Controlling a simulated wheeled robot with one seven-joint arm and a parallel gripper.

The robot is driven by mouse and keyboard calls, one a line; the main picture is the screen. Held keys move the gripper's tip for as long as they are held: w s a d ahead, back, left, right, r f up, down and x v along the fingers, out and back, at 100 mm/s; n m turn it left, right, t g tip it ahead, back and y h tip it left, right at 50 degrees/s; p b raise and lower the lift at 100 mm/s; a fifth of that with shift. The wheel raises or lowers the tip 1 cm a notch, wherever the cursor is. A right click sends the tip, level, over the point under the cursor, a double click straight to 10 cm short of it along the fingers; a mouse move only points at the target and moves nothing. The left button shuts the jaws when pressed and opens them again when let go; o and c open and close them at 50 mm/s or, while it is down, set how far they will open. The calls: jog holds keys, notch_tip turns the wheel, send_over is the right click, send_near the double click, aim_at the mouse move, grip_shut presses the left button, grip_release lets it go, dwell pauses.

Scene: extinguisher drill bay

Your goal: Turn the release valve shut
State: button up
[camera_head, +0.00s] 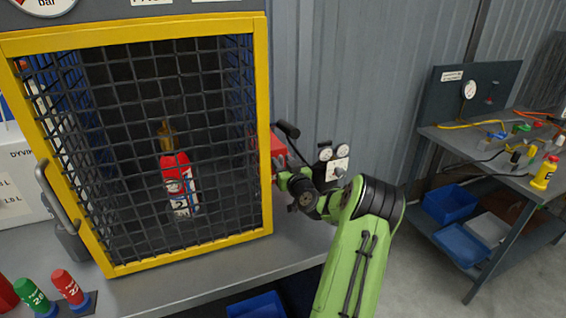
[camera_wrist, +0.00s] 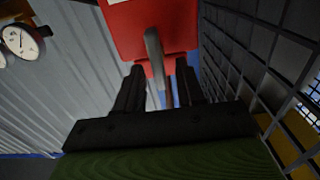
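A red box (camera_head: 278,150), likely the release valve's housing, is mounted on the right side of the yellow-framed cage. A dark lever with a black grip (camera_head: 287,130) sticks up and out near it. In the wrist view the red box (camera_wrist: 120,32) fills the top, and a grey bar (camera_wrist: 154,50) runs down from it. My gripper (camera_wrist: 160,66) has its two black fingers apart, one on each side of the bar's lower end, with gaps visible. In the head view my green arm reaches in from below; its fingertips are largely hidden beside the cage.
The mesh cage (camera_head: 263,200) stands close on the gripper's left, with a red extinguisher (camera_head: 176,172) inside. A bench (camera_head: 470,140) with hoses stands farther right; floor between is clear.

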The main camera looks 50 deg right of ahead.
jog(key=shift+c, duration=0.4)
grip_shut()
jog(key=shift+m, duration=0.3)
jog(key=shift+s+d+f+m+p, duration=0.15)
jog(key=shift+d+f+m+p, duration=0.2)
jog(key=shift+m, duration=2.5)
jog(key=shift+s+d+f+m+p, duration=0.15)
jog(key=shift+m+p, duration=0.3)
jog(key=shift+m, duration=2.45)
jog(key=shift+s+d+f+m+p, duration=0.2)
jog(key=shift+f+m+p, duration=0.15)
jog(key=shift+m, duration=2.5)
